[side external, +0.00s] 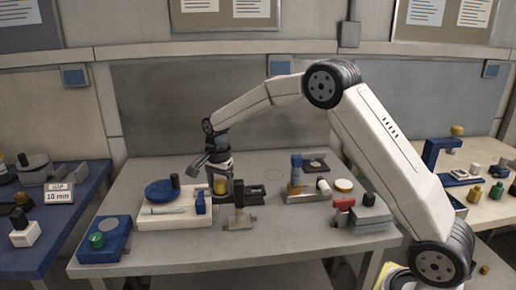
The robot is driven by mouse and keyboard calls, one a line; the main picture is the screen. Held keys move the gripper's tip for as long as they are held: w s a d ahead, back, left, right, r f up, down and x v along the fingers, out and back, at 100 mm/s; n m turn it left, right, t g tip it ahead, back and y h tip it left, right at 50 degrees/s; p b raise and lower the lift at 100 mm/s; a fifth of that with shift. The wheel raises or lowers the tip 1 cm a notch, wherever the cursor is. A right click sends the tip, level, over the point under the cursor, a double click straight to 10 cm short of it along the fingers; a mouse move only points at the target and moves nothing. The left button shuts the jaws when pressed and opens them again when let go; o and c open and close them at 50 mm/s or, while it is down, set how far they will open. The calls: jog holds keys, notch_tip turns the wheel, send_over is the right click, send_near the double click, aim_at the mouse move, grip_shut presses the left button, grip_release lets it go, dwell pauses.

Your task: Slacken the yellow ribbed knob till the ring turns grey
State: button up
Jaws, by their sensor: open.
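A blue disc (161,191) sits on the white base (176,219). A dark clamp-like fixture (240,218) stands close at the right. The table's back middle is clear.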

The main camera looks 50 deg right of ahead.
aim_at(220, 182)
jog(key=shift+r, duration=2.35)
jog(key=shift+a, duration=0.1)
jog(key=shift+s+a+r+n+t, duration=0.3)
jog(key=shift+s+a+n, duration=0.1)
jog(key=shift+n, duration=0.15)
jog(key=shift+s+a+r+n+t, duration=0.2)
jog(key=shift+s+a+n+t, duration=0.15)
jog(key=shift+n, duration=0.2)
jog(key=s+a+f+n, duration=0.1)
jog(key=s+n, duration=0.3)
jog(key=s, duration=0.4)
jog(key=s+a+f+n+t, duration=0.1)
jog(key=s+f+n, duration=0.3)
jog(key=s, duration=0.4)
jog(key=s+a+f+n, duration=0.1)
jog(key=s+f+n, duration=0.1)
jog(key=s+n, duration=0.3)
jog(key=s, duration=0.2)
jog(key=shift+s+a+f+n, duration=0.15)
jog(key=shift+s+f+n, duration=0.25)
